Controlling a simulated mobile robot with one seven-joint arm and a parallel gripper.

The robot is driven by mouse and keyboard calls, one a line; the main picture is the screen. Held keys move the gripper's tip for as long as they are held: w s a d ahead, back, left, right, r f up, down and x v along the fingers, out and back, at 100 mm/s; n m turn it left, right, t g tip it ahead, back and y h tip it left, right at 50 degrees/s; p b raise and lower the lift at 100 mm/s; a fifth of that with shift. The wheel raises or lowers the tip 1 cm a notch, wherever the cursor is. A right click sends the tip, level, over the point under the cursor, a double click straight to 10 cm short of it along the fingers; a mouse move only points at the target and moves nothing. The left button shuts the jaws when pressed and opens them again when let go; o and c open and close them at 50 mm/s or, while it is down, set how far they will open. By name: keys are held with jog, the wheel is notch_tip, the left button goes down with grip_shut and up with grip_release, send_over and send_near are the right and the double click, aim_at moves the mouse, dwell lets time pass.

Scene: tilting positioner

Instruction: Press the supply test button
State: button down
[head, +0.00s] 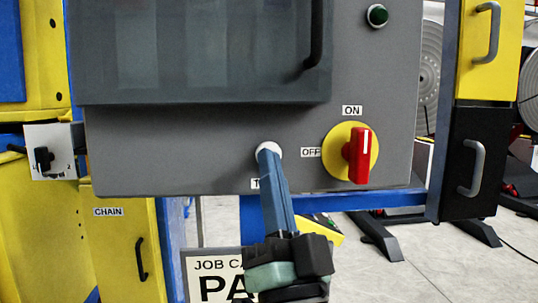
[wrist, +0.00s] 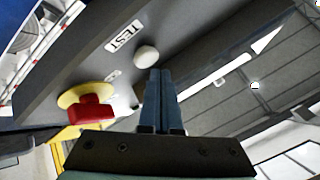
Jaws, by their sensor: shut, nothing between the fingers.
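The supply test button is a white round button (head: 268,149) low on the front of a grey control cabinet (head: 205,140). It also shows in the wrist view (wrist: 146,55), beside a TEST label (wrist: 124,36). In the head view the label is mostly hidden behind my fingers. My gripper (head: 268,156) is shut and empty, its blue fingers pointing up at the button and covering its lower part. In the wrist view the fingertips (wrist: 161,74) sit just below and right of the button. I cannot tell whether they touch it.
A red rotary switch (head: 360,155) on a yellow disc, labelled ON and OFF, is right of the button. A dark window door with a handle (head: 316,35) is above. A green button (head: 377,15) is at the upper right. A small switch box (head: 48,152) is at the left.

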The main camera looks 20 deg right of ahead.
jog(key=shift+w+d, duration=0.1)
jog(key=shift+w, duration=0.25)
jog(key=shift+w+d+b, duration=0.15)
jog(key=shift+w+b, duration=0.15)
jog(key=shift+w, duration=0.1)
dwell(0.7)
jog(key=shift+s, duration=0.1)
jog(key=shift+s+a, duration=0.25)
jog(key=shift+s, duration=0.45)
jog(key=shift+s+a, duration=0.25)
jog(key=shift+s, duration=0.55)
jog(key=shift+s+a, duration=0.2)
jog(key=shift+s, duration=0.6)
jog(key=shift+s+a, duration=0.25)
jog(key=shift+s, duration=0.55)
